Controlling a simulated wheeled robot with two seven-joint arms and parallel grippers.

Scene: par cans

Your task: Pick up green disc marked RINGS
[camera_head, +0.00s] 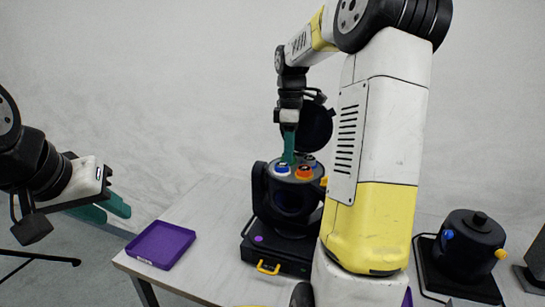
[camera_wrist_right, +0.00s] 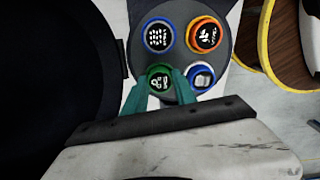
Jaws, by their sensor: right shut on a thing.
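The green disc (camera_wrist_right: 160,75) has a pale ring-like mark and sits at the lower left of the disc group in the right wrist view. My right gripper (camera_wrist_right: 158,95) has its teal fingers on either side of the disc and is shut on it. In the head view my right gripper (camera_head: 288,155) points down at the top of the black lamp head (camera_head: 287,200), and its fingers hide the green disc. I cannot tell whether the disc is clear of the top. My left gripper (camera_head: 112,209) is open and empty at the left.
Beside the green disc are an orange disc (camera_wrist_right: 204,36), a blue-rimmed disc (camera_wrist_right: 158,36) and another blue-rimmed pale disc (camera_wrist_right: 203,77). A purple tray (camera_head: 160,245) lies empty on the table's left. A second black lamp (camera_head: 468,245) stands at the right.

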